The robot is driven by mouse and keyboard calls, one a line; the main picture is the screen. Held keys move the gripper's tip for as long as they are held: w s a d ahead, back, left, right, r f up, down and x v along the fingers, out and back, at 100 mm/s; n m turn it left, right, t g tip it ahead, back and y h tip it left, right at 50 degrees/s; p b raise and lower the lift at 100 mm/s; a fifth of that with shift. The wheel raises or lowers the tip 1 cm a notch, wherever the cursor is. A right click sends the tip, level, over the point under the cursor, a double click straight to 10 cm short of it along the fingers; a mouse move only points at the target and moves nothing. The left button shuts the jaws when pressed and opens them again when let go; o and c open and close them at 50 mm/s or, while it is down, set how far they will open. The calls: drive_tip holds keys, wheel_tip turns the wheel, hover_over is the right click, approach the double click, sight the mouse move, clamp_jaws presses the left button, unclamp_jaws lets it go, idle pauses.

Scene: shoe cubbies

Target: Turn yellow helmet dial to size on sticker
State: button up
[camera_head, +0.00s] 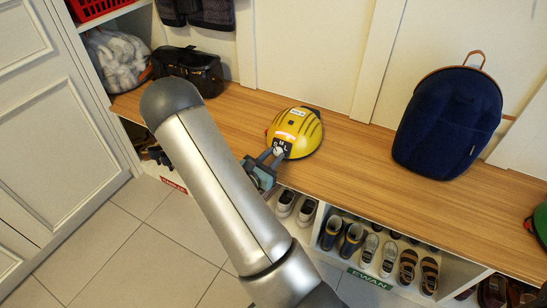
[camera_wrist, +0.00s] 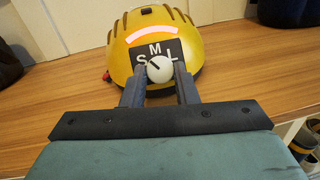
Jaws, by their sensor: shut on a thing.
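The yellow helmet (camera_head: 307,126) sits on the wooden bench, its dial side facing my gripper. In the wrist view the helmet (camera_wrist: 196,36) has a black panel (camera_wrist: 174,48) lettered S, M, L. The white dial knob (camera_wrist: 160,70) is below the M, and its dark pointer mark points up-left, between S and M. My gripper (camera_wrist: 160,77) is shut on the knob, one finger on each side; it also shows in the head view (camera_head: 272,154). A small white sticker (camera_head: 298,112) is on the helmet top; its text is too small to read. A pinkish-white arc (camera_wrist: 155,33) lies above the panel.
The wooden bench (camera_head: 365,165) is clear on both sides of the helmet. A navy backpack (camera_head: 447,123) stands at right, a black bag (camera_head: 188,70) at back left. Shoe cubbies with several shoes (camera_head: 389,258) are below the bench edge. A green object (camera_head: 541,222) shows at far right.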

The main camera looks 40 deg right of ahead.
drive_tip(key=m+g, duration=0.2)
drive_tip(key=m, duration=0.1)
drive_tip(key=m+g, duration=0.1)
drive_tip(key=shift+w+m, duration=0.25)
drive_tip(key=shift+m, duration=0.15)
drive_tip(key=shift+w+r+m+g+y, duration=0.1)
drive_tip(key=shift+m+g+y, duration=0.3)
drive_tip(key=shift+m, duration=0.7)
drive_tip(key=shift+w+r+m+g+y, duration=0.1)
drive_tip(key=shift+m+g+y, duration=0.1)
drive_tip(key=shift+m+g, duration=0.65)
drive_tip(key=shift+m+t, duration=0.25)
drive_tip(key=shift+m, duration=0.1)
drive_tip(key=o, duration=1)
drive_tip(key=a+r+p, duration=0.2)
drive_tip(key=a+p, duration=0.1)
drive_tip(key=a, duration=1.4)
drive_tip(key=shift+a+r+p, duration=0.15)
drive_tip(key=shift+r+p, duration=0.15)
drive_tip(key=shift+r, duration=0.1)
drive_tip(key=shift+r, duration=0.1)
